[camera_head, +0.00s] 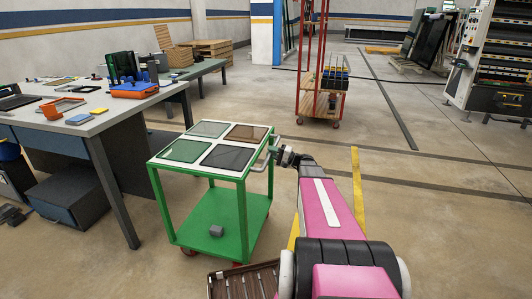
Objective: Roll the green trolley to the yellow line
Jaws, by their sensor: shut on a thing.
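The green trolley (215,222) stands in the middle left of the head view. My gripper (272,152) is shut on the trolley's grey handle (262,161) at the right side of the top. My pink arm reaches to it from the lower right. The yellow line (357,190) runs on the floor to the right of the trolley. My arm hides part of the line.
A workbench (92,122) with tools stands close on the trolley's left. A red-framed cart (322,82) stands behind, right of centre. A brown slatted crate (243,281) lies on the floor in front of the trolley. The floor at right is clear.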

